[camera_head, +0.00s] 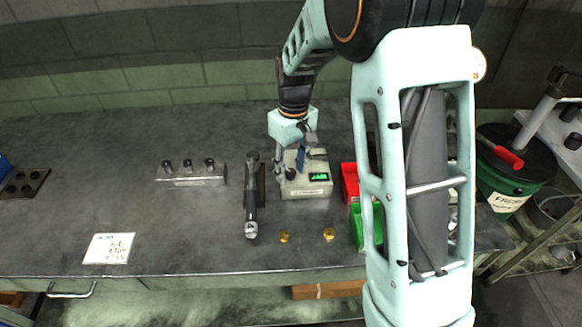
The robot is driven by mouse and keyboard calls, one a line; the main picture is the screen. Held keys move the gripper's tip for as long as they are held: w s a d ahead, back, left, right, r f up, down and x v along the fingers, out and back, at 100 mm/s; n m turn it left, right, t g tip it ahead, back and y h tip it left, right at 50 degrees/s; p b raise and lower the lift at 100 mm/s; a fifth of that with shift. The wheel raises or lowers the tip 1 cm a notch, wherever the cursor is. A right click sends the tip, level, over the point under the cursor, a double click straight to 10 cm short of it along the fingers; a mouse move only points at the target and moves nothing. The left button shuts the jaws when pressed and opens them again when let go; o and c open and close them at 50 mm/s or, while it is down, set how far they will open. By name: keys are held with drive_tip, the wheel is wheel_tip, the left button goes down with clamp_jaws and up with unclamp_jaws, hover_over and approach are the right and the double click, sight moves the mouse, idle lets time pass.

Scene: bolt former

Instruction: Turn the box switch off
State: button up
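A pale box (318,189) with a lit green display stands on the grey workbench, just right of the picture's middle. I take it to be the box with the switch; the switch itself cannot be made out. My gripper (290,173) reaches down in front of the left part of the box, with dark fingers close to its top. I cannot tell whether the fingers touch the box or how far apart they are. My pale green arm hides part of the bench to the right.
A dark wrench-like tool (250,200) lies left of the box. A metal block with pegs (190,175) and a paper note (109,248) are farther left. Red (350,183) and green bins (358,228) stand right. Two brass pieces (284,237) lie near the front edge.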

clamp_jaws()
drive_tip(key=m, duration=0.4)
drive_tip(key=shift+m, duration=2.4)
unclamp_jaws()
